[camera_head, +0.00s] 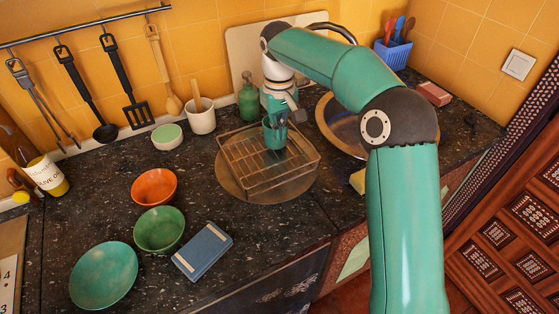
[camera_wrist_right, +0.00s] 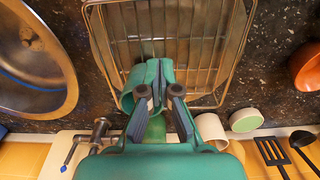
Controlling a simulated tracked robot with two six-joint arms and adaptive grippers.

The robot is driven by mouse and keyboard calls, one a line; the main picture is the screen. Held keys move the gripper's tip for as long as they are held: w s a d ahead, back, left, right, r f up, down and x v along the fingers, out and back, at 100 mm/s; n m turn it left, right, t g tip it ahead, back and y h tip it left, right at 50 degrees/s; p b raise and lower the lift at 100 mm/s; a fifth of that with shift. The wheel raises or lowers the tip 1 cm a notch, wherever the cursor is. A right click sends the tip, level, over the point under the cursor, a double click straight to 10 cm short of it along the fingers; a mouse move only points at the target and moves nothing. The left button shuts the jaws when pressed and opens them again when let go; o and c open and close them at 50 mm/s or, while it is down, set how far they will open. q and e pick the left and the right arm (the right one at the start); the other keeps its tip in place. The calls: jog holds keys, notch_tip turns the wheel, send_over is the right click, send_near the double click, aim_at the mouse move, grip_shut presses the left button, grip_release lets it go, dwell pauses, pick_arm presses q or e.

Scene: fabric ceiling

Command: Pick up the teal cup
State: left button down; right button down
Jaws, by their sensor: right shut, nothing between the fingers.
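The teal cup (camera_head: 275,136) stands on the wire dish rack (camera_head: 246,165) near its back right corner, in the head view. My right gripper (camera_head: 279,116) is right over the cup and hides part of it. In the right wrist view the cup (camera_wrist_right: 129,98) shows just beyond and beside the fingers of my right gripper (camera_wrist_right: 160,92), partly hidden by them. The right gripper is shut with nothing held. I cannot tell whether the fingers touch the cup. My left gripper is in neither view.
A green soap bottle (camera_head: 249,101) and a white mortar (camera_head: 200,118) stand behind the rack. A round metal sink (camera_head: 333,133) lies to its right. Orange (camera_head: 154,187), green (camera_head: 159,230) and teal (camera_head: 104,275) bowls and a blue book (camera_head: 202,251) lie on the counter to its left.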

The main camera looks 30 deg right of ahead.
aim_at(284, 177)
jog(key=f, duration=0.8)
jog(key=shift+a+f, duration=0.25)
jog(key=shift+f, duration=0.05)
jog(key=s+p, duration=0.1)
jog(key=s, duration=0.1)
jog(key=shift+s+a, duration=0.1)
jog(key=shift+s, duration=0.85)
jog(key=shift+f, duration=0.1)
